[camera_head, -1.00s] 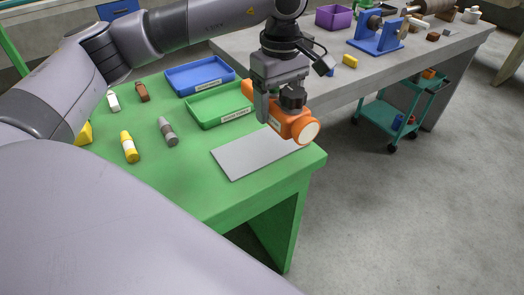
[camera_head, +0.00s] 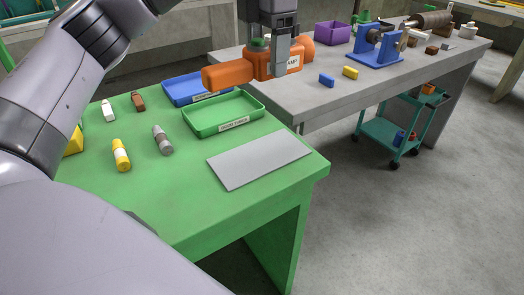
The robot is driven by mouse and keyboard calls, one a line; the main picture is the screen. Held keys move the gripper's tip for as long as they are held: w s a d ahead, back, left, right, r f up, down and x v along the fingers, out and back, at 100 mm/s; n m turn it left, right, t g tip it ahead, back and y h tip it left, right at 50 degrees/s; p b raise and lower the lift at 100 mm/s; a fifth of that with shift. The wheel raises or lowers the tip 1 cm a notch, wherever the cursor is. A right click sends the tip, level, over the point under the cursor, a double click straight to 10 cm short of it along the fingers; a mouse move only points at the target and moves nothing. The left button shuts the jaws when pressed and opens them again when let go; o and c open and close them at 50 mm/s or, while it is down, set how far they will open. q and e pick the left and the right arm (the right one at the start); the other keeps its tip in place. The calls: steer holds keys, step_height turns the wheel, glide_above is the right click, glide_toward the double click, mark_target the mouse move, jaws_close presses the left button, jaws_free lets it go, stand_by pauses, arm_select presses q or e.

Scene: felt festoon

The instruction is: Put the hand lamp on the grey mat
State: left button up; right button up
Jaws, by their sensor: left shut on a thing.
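The orange hand lamp (camera_head: 228,77) has a white label and is held in the air in my left gripper (camera_head: 276,62). The gripper is shut on the lamp's middle, and its fingers hide part of the body. The lamp lies roughly level, above and behind the green table. The grey mat (camera_head: 258,160) lies flat and bare at the right end of the green table, lower and nearer than the lamp. My right gripper is not in view.
The green table (camera_head: 205,215) also bears a green tray (camera_head: 212,128), a blue tray (camera_head: 172,90), a yellow bottle (camera_head: 121,155) and a grey bottle (camera_head: 162,141). A grey bench (camera_head: 315,100) behind holds blocks and a blue stand (camera_head: 377,51). A teal cart (camera_head: 378,133) stands right.

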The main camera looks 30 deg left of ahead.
arm_select(q)
steer(key=b, duration=0.2)
glide_above(265, 153)
step_height(265, 153, down, 7)
step_height(265, 153, down, 7)
steer(key=shift+b, duration=0.35)
steer(key=shift+w+f, duration=0.1)
steer(key=shift+f, duration=2.4)
steer(key=shift+f, duration=0.2)
steer(key=o, duration=1.3)
steer(key=shift+r, duration=0.15)
